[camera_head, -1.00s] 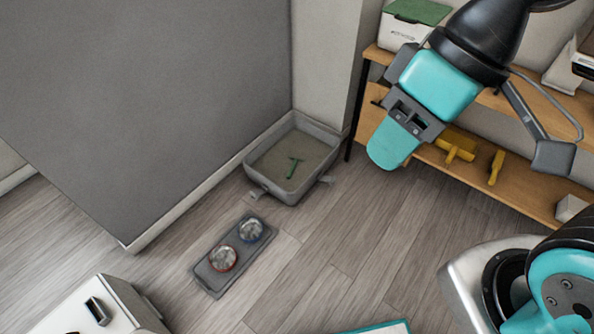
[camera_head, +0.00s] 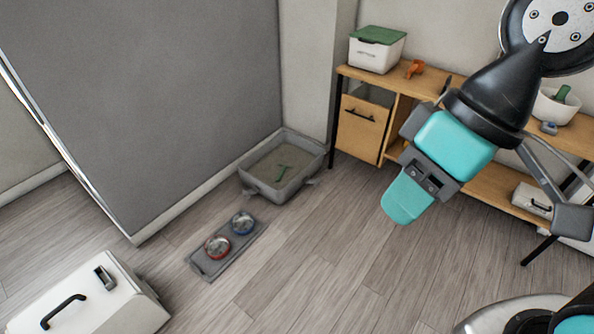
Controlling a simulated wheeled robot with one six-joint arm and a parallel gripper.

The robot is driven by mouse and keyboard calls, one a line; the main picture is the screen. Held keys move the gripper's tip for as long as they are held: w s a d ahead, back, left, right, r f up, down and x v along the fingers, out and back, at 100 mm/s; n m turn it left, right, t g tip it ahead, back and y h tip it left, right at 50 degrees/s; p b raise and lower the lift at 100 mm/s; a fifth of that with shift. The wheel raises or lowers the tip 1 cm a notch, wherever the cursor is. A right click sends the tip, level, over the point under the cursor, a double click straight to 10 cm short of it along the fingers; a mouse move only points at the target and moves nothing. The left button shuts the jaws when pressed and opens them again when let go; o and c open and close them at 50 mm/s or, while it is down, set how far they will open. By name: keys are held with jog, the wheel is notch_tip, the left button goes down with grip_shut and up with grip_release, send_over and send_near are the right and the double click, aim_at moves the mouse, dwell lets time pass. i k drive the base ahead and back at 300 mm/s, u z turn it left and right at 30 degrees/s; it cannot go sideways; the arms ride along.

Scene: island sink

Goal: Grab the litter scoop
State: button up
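A grey litter tray (camera_head: 252,182) stands on the floor in the corner between the grey partition and the wall. A thin green tool (camera_head: 281,173) lies on the litter inside it; it looks like the scoop, but it is too small to be sure. My gripper (camera_head: 407,198) hangs in the air at the right of the picture, well apart from the tray. I see its teal fingers from the side, overlapping, so the gap between them is hidden. Nothing shows held at their tips.
A wooden shelf unit (camera_head: 359,128) stands along the back wall, with a green-lidded white box (camera_head: 377,50) and a small orange object (camera_head: 415,68) on top. A mat with two bowls (camera_head: 206,264) lies before the tray. A white carrier (camera_head: 93,303) stands lower left. The middle floor is clear.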

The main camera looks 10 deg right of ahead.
aim_at(283, 169)
jog(key=z, duration=0.55)
jog(key=i, duration=1.1)
jog(key=z, duration=0.45)
jog(key=i, duration=1)
jog(key=u, duration=0.55)
jog(key=i, duration=0.6)
jog(key=u, duration=1.3)
jog(key=i, duration=0.6)
jog(key=u, duration=0.6)
